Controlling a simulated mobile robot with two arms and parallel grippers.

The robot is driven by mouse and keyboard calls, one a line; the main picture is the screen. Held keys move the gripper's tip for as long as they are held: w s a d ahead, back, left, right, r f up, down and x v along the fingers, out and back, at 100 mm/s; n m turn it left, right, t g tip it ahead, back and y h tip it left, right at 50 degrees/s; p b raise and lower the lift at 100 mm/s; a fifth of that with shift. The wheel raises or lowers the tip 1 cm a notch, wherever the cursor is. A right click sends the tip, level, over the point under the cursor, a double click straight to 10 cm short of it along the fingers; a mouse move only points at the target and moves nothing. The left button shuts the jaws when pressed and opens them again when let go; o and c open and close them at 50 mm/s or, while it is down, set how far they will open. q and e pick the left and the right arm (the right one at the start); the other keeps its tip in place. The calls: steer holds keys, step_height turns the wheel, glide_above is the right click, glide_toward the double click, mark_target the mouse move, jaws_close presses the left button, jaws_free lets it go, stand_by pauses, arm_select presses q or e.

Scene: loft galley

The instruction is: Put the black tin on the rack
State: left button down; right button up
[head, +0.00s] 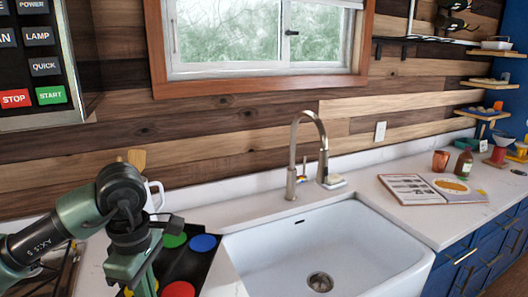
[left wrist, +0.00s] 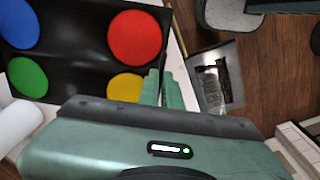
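The black tin (head: 199,267) is a shallow dark tray with green, blue, red and yellow round discs in it. It is on the white counter left of the sink, and fills the upper left of the left wrist view (left wrist: 77,47). My left gripper (head: 143,287) is at the tin's edge. In the left wrist view its green fingers (left wrist: 163,88) are close together, with a thin dark strip of the rim between them. A metal piece with dark bars (left wrist: 212,85), possibly the rack, lies right of the tin; I cannot tell for sure. My right gripper is not in view.
The white sink (head: 330,240) with a tall faucet (head: 296,150) is right of the tin. A white mug (head: 154,194) stands behind my left arm. An open book (head: 432,190), a bottle (head: 464,163) and a copper cup (head: 440,161) are on the right counter.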

arm_select(q)
steer(key=s+d+f+m, duration=0.4)
steer(key=s+f+m, duration=0.4)
steer(key=m, duration=0.8)
steer(key=shift+s+m, duration=0.4)
steer(key=shift+s, duration=0.5)
steer(key=shift+w+a+f, duration=0.1)
